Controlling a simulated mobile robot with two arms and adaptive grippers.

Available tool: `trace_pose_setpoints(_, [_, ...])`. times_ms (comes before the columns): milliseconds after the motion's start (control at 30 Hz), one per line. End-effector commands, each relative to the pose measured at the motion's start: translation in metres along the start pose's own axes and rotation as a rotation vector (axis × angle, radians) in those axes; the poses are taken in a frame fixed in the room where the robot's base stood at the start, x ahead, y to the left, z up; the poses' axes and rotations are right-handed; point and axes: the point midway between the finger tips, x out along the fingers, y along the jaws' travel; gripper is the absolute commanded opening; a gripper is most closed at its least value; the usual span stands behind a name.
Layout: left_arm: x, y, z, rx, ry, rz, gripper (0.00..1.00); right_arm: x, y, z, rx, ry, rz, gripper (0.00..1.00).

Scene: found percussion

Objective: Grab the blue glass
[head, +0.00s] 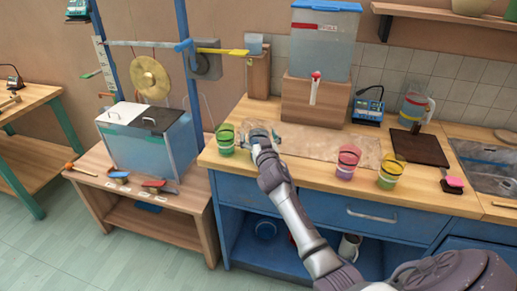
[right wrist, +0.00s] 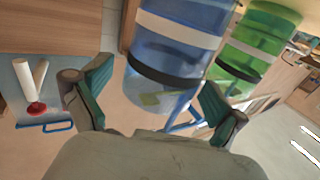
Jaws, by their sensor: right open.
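The blue glass (head: 258,133) stands on the wooden counter and is partly hidden by my right gripper (head: 264,139). In the right wrist view the blue glass (right wrist: 180,45) has a white band and a dark band, and lies ahead of and between the two spread fingers of my right gripper (right wrist: 156,80). The gripper is open; I cannot tell whether a finger touches the glass. A green glass (head: 225,140) stands just left of it, and this green glass (right wrist: 252,45) also shows close by in the right wrist view. My left gripper is not in view.
A pink glass (head: 347,162) and a yellow-green glass (head: 390,171) stand farther right on the counter (head: 310,170). A water dispenser (head: 322,45) on a wooden block is behind, with a red-topped tap. A dark board (head: 420,147) lies at right. A low table with a tank (head: 150,135) is left.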

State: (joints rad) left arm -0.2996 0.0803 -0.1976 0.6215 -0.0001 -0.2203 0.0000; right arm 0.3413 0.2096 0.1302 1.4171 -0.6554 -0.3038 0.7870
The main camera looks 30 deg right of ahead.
Motion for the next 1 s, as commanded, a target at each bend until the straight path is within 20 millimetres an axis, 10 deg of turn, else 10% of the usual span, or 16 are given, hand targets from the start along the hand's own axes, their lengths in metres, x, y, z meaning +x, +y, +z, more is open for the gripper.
trace_pose_setpoints(267, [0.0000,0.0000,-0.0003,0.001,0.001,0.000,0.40,0.0028,0.0000,0.0001,0.000,0.000,0.000,0.95])
trace_pose_setpoints(833, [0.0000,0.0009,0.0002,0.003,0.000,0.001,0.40,0.0024,-0.0001,0.0005,0.000,-0.001,0.000,0.00])
trace_pose_setpoints(1000, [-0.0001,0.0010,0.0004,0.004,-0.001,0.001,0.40,0.0026,-0.0001,-0.0007,0.000,0.001,0.000,0.00])
